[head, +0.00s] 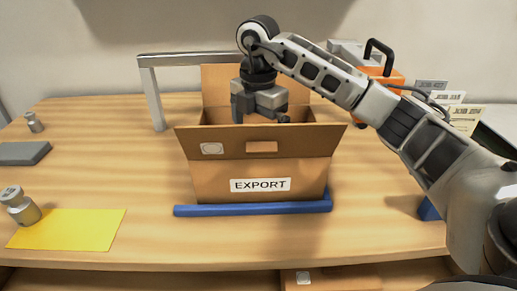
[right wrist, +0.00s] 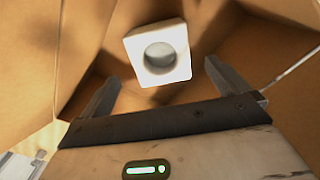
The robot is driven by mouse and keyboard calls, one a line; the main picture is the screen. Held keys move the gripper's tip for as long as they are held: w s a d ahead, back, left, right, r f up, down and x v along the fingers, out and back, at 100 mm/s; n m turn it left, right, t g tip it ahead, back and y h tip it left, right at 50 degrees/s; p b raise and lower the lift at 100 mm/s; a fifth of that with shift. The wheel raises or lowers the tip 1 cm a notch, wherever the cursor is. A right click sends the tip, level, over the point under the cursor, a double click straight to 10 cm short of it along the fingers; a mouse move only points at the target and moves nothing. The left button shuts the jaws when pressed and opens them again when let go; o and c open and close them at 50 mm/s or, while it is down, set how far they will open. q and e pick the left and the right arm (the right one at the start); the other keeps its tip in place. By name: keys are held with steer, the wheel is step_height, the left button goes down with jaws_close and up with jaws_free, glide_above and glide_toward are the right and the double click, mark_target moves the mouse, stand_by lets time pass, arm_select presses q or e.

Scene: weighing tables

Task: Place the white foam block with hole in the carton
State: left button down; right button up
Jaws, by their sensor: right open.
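The open cardboard carton (head: 215,180), marked EXPORT, stands in the middle of the table with its flaps spread. My right gripper (head: 262,116) is over the carton's opening, pointing down. In the right wrist view, the white foam block with hole (right wrist: 158,53) appears inside the carton, beyond my open fingers (right wrist: 160,92). It looks apart from both fingers, its round hole facing the camera. The carton's brown walls (right wrist: 90,45) surround it. The block is hidden in the head view by the carton's front. My left gripper is not in view.
A blue bar (head: 250,209) lies along the carton's front. A grey metal frame (head: 152,95) stands behind left. A yellow sheet (head: 75,230), a metal weight (head: 20,206) and a grey pad (head: 24,153) lie at left. An orange item (head: 385,75) stands back right.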

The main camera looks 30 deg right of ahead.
step_height(320, 180, up, 6)
steer(key=shift+f+p, duration=0.2)
steer(key=shift+p, duration=0.25)
